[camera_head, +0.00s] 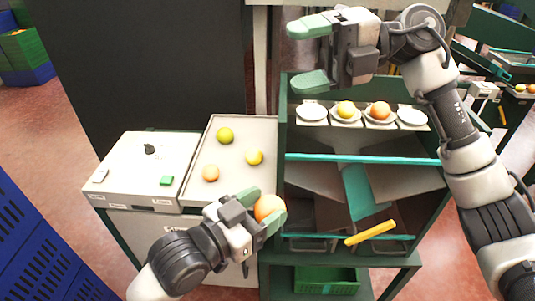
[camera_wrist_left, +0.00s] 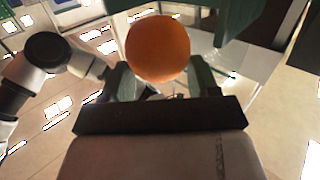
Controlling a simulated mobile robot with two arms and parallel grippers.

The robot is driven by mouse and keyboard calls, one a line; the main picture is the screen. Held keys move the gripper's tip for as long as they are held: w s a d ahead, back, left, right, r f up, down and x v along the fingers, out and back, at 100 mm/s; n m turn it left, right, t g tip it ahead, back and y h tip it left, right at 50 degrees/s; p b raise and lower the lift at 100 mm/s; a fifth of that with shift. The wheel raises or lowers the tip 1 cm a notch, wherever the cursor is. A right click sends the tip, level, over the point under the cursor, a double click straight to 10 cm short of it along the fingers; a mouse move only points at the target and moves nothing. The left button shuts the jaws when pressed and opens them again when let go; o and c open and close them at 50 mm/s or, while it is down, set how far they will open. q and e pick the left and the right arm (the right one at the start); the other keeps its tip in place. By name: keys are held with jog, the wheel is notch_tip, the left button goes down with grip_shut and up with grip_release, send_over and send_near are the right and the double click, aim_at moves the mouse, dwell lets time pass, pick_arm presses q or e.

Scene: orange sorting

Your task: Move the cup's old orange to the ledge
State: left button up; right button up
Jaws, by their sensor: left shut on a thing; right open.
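My left gripper (camera_head: 264,212) is shut on an orange (camera_head: 269,207) and holds it up near the front right corner of the light tray. The held orange also fills the middle of the left wrist view (camera_wrist_left: 157,48), between the two green fingers. My right gripper (camera_head: 306,56) is open and empty, above and behind the row of white cups. The cups stand on a shelf: the far left cup (camera_head: 312,113) and far right cup (camera_head: 412,119) look empty. One middle cup holds a yellow-orange fruit (camera_head: 346,109), the other an orange fruit (camera_head: 380,111).
A teal bar (camera_head: 360,158) runs below the cups, above sloping chutes. A yellow bar (camera_head: 370,233) sticks out in front. A green crate (camera_head: 312,280) sits low.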

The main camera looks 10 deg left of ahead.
jog(key=s+a+f+n+t+h, duration=0.2)
jog(key=s+a+f+n+h, duration=0.1)
jog(key=s+a+f+h, duration=0.4)
jog(key=t+h, duration=0.4)
jog(key=h, duration=0.4)
send_near(267, 201)
jog(key=shift+w+n, duration=0.15)
jog(key=shift+n, duration=0.25)
notch_tip(267, 201, down, 12)
jog(key=shift+r, duration=0.15)
jog(key=c, duration=0.6)
pick_arm(q)
jog(key=o, duration=0.5)
pick_arm(e)
jog(key=shift+a, duration=0.1)
jog(key=shift+c, duration=0.9)
pick_arm(q)
jog(key=o, duration=0.5)
jog(key=shift+o, duration=0.2)
